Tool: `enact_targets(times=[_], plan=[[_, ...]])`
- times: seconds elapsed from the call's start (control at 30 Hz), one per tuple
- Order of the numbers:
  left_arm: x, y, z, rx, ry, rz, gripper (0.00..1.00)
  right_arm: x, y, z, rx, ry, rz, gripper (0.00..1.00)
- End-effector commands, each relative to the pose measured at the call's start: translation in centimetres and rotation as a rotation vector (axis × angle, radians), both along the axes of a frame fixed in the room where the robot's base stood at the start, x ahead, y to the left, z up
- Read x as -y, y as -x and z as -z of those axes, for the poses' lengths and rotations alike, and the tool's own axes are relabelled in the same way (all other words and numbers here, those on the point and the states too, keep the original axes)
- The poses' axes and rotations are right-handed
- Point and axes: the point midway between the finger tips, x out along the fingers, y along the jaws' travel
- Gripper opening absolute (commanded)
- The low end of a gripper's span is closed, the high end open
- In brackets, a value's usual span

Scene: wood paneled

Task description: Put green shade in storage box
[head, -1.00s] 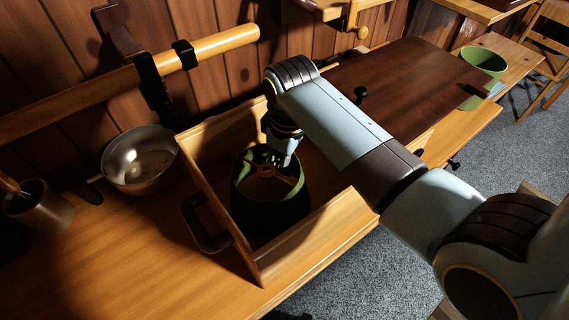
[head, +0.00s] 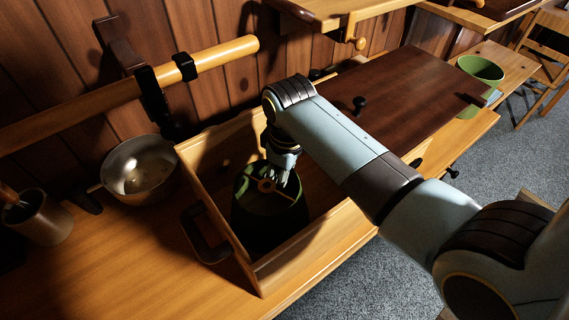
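The green shade (head: 268,213) is a dark green open-topped drum with a tan ring and spokes inside its top. It is inside the walls of the wooden storage box (head: 222,213), near its left end. Whether its base rests on the box floor is hidden in shadow. My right gripper (head: 281,179) points down at the shade's upper rim, on the right side near the ring. The fingertips are small and dark, so I cannot tell whether they grip the rim or are apart from it. My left gripper is out of view.
A dark brown lid panel (head: 405,95) with black knobs covers the box's right part. A metal bowl (head: 138,172) and a brown cup (head: 40,218) stand left of the box. A green pot (head: 481,69) is at the far right. A wooden rail (head: 215,47) runs along the wall.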

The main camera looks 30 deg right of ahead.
Motion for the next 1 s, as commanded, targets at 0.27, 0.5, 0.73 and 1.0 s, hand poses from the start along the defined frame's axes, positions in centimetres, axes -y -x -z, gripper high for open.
enact_targets(times=[0.27,0.5,0.73,1.0], plan=[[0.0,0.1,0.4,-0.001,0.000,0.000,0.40,-0.1,0.5,-5.2,0.004,-0.001,0.000,0.29],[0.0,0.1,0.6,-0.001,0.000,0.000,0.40,-0.2,1.1,-9.9,0.002,0.000,0.000,0.29],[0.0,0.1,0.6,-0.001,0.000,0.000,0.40,-0.2,1.3,-11.5,-0.001,0.000,0.000,0.29],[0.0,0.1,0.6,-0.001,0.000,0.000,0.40,-0.2,1.3,-11.5,-0.001,0.000,0.000,0.29]])
